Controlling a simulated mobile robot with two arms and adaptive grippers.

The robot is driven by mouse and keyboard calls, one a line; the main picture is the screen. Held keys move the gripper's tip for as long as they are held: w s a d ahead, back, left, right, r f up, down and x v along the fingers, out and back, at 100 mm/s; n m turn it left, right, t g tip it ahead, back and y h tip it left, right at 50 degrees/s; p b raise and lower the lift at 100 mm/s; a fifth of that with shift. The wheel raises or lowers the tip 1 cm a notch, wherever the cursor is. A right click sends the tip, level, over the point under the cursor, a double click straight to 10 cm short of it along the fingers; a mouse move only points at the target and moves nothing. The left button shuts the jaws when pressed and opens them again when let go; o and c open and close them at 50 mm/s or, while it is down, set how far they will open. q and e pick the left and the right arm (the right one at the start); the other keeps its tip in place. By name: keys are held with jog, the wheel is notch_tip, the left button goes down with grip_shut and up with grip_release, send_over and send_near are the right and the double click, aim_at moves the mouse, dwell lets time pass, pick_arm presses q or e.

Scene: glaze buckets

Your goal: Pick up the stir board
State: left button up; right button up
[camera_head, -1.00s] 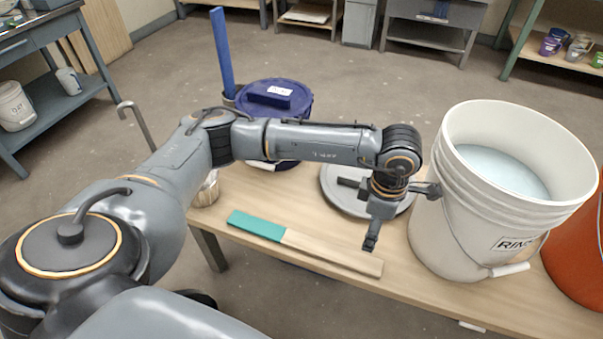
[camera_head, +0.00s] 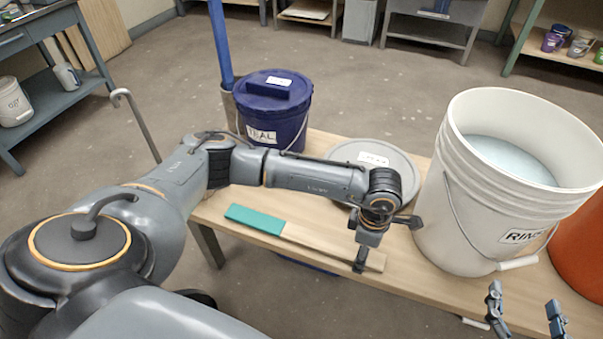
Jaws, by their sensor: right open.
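The stir board (camera_head: 318,241), a long flat wooden strip with a teal left end, lies on the bench near its front edge. My left arm comes in from the left above the bench. Its gripper (camera_head: 366,250) is over the board's right end and hides part of it. I cannot tell whether it touches the board or how its fingers stand. My right gripper (camera_head: 526,315) shows at the lower right edge, with its two fingers apart and nothing between them. It is in front of the bench, away from the board.
A white bucket (camera_head: 455,205) labelled RINSE, holding pale liquid, stands right of the board, with an orange bucket (camera_head: 580,245) beyond. A lidded dark blue bucket (camera_head: 285,125) labelled TEAL and a grey round lid (camera_head: 405,168) are behind my left arm. Bare bench (camera_head: 450,300) shows along the front.

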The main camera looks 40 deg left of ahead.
pick_arm(q)
jog(key=shift+f, duration=0.25)
grip_shut()
jog(key=shift+r, duration=0.2)
